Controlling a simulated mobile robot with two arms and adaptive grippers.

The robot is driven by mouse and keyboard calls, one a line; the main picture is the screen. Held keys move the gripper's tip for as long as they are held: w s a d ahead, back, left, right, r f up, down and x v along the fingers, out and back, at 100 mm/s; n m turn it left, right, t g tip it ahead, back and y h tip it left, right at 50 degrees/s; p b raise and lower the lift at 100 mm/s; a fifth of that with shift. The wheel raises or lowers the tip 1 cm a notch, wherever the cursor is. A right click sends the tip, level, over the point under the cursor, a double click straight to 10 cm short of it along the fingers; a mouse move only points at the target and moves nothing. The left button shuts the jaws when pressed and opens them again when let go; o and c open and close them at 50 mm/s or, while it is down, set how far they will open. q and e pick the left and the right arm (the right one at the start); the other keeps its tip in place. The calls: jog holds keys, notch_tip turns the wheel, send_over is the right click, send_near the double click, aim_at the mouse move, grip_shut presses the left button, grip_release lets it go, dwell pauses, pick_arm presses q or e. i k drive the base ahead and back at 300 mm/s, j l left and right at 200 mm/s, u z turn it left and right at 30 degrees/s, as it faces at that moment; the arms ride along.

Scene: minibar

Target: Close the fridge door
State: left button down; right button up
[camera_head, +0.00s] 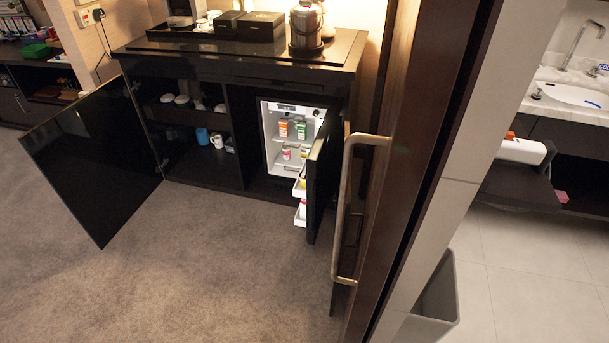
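The fridge (268,145) is built into the right half of the black minibar cabinet. Its lit white interior is in plain view, with several small bottles and cans on its shelves. The fridge door (318,180) is wide open. It swings out toward me from the right side and shows nearly edge-on, with white inner door racks (300,212) facing left. The dark outer panel is mostly turned away and partly behind the wooden door in front. Neither of my grippers is in view.
The left cabinet door (95,165) also stands open over the carpet (200,260). A wooden door with a long metal handle (347,205) and a wall edge fill the right centre, close to the fridge door. Carpet in front is clear. A grey bin (435,300) stands right.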

aim_at(318, 166)
jog(key=i+j+z, duration=0.65)
jog(key=j, duration=0.25)
jog(key=k+z, duration=0.1)
jog(key=z, duration=1.1)
